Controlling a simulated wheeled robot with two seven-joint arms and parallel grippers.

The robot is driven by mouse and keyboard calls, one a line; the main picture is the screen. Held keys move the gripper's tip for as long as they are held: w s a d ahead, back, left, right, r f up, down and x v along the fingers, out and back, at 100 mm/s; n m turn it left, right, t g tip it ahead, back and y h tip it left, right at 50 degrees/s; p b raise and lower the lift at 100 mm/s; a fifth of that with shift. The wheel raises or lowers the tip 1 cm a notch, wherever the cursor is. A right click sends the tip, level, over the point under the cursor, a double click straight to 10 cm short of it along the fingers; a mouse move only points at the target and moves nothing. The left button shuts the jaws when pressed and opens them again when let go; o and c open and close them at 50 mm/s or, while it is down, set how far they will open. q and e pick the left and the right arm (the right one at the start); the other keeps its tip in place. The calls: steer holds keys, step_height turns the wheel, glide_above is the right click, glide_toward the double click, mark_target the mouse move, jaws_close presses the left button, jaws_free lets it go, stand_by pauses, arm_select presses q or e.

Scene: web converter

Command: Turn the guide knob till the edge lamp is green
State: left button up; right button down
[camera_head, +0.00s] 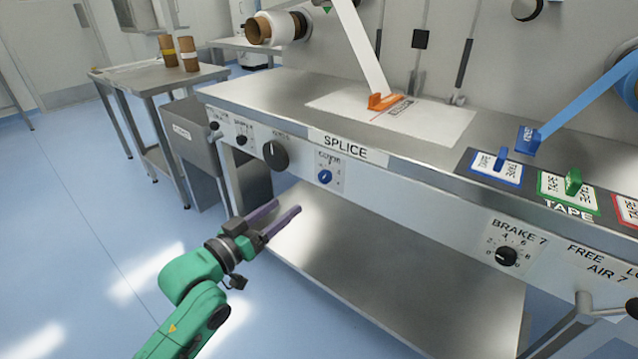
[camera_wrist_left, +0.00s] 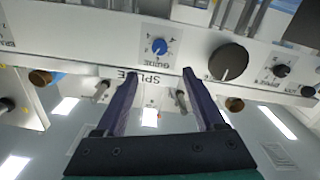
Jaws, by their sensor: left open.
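The guide knob (camera_head: 325,176) is a small blue knob on a white plate, on the machine's front panel below the SPLICE label. It also shows in the left wrist view (camera_wrist_left: 159,46), where GUIDE can be read on its plate. My left gripper (camera_head: 287,208) has two purple fingers, open and empty, below and to the left of the knob and apart from it. In the left wrist view the fingers (camera_wrist_left: 160,74) point toward the panel, with the knob just beyond the gap between their tips. I cannot make out the edge lamp. My right gripper is not in view.
A large black knob (camera_head: 275,154) sits left of the guide knob. The BRAKE 7 knob (camera_head: 506,256) is farther right. The steel bench top (camera_head: 270,93) overhangs the panel, and a lower shelf (camera_head: 400,260) lies beneath. Open blue floor is at left.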

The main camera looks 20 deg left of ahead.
mark_target(323, 178)
arm_select(q)
steer(key=x, duration=1.3)
steer(key=shift+a, duration=0.1)
steer(key=shift+w, duration=0.3)
steer(key=shift+c, duration=0.3)
steer(key=c, duration=0.6)
jaws_close()
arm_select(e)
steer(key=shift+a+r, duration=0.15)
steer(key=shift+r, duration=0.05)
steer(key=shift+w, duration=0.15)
